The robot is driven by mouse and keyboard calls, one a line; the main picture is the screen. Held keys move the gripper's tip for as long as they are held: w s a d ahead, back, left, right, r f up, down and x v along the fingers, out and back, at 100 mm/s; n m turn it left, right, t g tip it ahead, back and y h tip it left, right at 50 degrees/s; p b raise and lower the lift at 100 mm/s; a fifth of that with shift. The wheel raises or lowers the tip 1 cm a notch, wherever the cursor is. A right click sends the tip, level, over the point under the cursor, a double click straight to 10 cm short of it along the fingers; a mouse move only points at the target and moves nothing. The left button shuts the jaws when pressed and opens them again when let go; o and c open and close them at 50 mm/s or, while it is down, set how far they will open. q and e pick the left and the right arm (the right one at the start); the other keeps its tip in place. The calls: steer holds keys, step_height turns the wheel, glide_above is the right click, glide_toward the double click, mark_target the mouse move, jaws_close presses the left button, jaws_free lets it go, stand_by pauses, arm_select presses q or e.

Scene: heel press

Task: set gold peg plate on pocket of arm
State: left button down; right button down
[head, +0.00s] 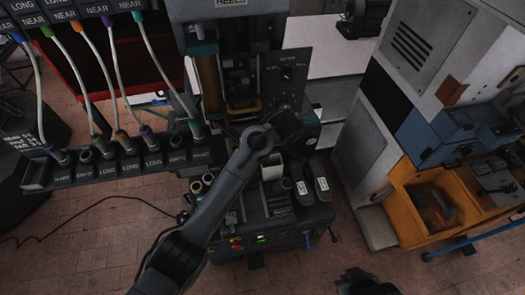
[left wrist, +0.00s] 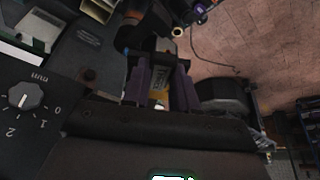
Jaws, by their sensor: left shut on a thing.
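My left arm reaches up from the bottom of the head view to the press (head: 240,75), with its dark wrist beside the press's dial box (head: 286,75). The fingertips are hidden there. In the left wrist view two purple fingers of my left gripper (left wrist: 160,88) are shut on a small dull yellowish-grey piece (left wrist: 159,76), which may be the gold peg plate. Its outline is dark and partly covered by the fingers. I cannot make out the arm's pocket. A dark part at the bottom edge of the head view may be my right gripper (head: 366,284); its fingers cannot be made out.
Two dark shoe-like pieces with white labels (head: 311,188) lie on the press base, near a white box (head: 271,169). A labelled rack (head: 120,165) with cables stands left. An orange bin (head: 425,205) and grey cabinet stand right. Brick floor (head: 330,250) is open at the front.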

arm_select(q)
steer(key=shift+f, duration=0.3)
stand_by(0.5)
steer(key=c, duration=0.8)
jaws_free()
steer(key=shift+f, duration=0.1)
steer(key=p+v, duration=0.2)
steer(key=v, duration=0.9)
steer(key=shift+f, duration=0.1)
